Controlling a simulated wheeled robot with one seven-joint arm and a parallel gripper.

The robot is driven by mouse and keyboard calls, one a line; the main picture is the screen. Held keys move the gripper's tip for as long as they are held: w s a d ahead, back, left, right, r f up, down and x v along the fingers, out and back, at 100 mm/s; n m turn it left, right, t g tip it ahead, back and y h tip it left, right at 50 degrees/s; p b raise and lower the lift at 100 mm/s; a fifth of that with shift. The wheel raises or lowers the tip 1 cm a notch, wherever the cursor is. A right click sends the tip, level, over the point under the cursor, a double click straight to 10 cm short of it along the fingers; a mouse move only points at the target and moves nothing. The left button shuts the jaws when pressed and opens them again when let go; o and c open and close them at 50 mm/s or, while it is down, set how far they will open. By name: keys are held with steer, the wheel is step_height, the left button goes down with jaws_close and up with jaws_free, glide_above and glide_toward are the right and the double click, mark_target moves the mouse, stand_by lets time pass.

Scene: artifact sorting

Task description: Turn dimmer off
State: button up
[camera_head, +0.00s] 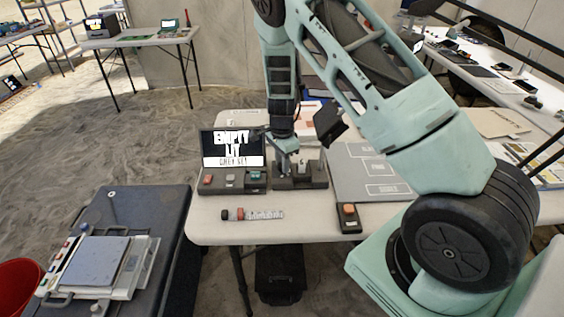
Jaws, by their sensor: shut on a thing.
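A dark control box (312,183) stands on the white table, and I take it to be the dimmer unit. It carries small upright controls; a pale one (302,167) shows on its right part. My gripper (286,164) points down over the left part of this box. It is shut on a small control there, which looks like the dimmer's knob or lever. The fingers hide most of that control, and its setting cannot be read.
A button box (231,181) with red and pale buttons sits below the screen. A clear tube (252,214) lies near the table's front edge. An orange-button box (349,215) and a grey labelled board (372,165) lie right. My arm covers the table's right side.

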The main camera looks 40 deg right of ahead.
steer(key=n, duration=0.7)
steer(key=shift+b, duration=0.4)
steer(key=n, duration=0.4)
steer(key=shift+n, duration=1.9)
steer(key=o, duration=1)
step_height(320, 180, up, 18)
steer(key=b, duration=0.1)
steer(key=shift+f, duration=0.25)
